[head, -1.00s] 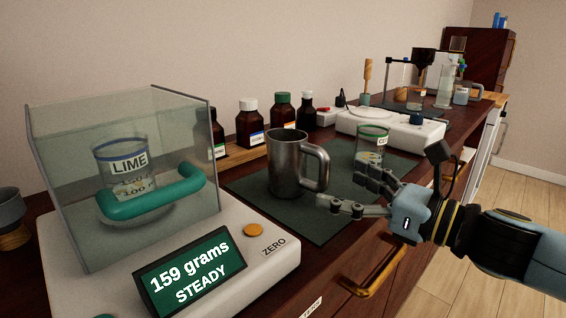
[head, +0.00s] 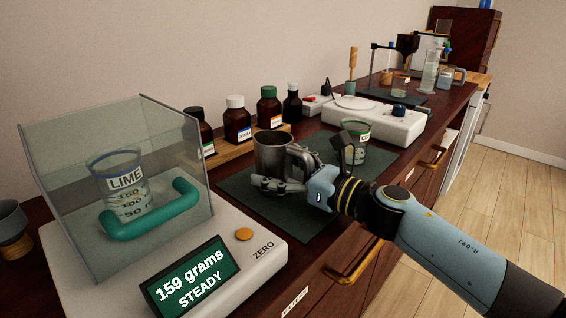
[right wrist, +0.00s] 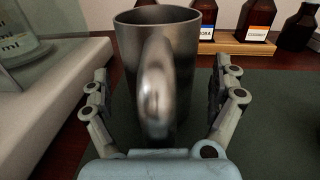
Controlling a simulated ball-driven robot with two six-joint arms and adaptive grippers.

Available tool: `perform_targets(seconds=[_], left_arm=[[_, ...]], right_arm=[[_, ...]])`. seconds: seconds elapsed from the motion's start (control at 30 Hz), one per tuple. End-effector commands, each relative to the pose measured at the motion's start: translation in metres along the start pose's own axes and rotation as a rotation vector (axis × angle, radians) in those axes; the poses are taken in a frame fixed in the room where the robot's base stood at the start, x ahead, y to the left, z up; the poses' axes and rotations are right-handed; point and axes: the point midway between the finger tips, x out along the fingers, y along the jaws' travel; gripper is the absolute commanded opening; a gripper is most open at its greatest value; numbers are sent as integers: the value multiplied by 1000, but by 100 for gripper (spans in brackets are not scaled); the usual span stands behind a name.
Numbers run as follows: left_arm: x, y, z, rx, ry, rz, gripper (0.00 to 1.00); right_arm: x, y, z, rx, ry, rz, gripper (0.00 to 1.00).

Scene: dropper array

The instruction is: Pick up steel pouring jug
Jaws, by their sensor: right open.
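The steel pouring jug (head: 271,152) stands upright on the dark green mat (head: 262,212) in the head view. My right gripper (head: 281,172) is at the jug's handle side and hides part of its lower body. In the right wrist view the jug (right wrist: 180,50) is straight ahead, its handle pointing at the palm. The open fingers of my right gripper (right wrist: 163,100) stand on either side of the handle, with gaps visible between the fingers and the jug. My left gripper is not in view.
A scale with a clear shield (head: 125,205) stands left of the mat, holding a beaker labelled LIME (head: 125,182). A green-rimmed beaker (head: 352,140) stands just behind my right gripper. Brown bottles (head: 269,108) line a wooden rack behind the jug. A white hotplate (head: 372,122) is farther back.

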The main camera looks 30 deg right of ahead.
Motion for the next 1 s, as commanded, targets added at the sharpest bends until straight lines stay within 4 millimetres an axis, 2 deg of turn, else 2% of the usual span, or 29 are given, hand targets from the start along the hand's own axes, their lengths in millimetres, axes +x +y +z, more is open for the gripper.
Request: perform_targets(seconds=[0.23,0.87,0.9,1.0], left_arm=[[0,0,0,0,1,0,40],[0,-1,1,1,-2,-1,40],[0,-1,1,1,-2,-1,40],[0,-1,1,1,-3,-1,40]], right_arm=[[2,0,-1,-1,1,0,94],[2,0,-1,-1,1,0,12],[2,0,0,-1,0,0,8],[2,0,0,-1,0,0,8]])
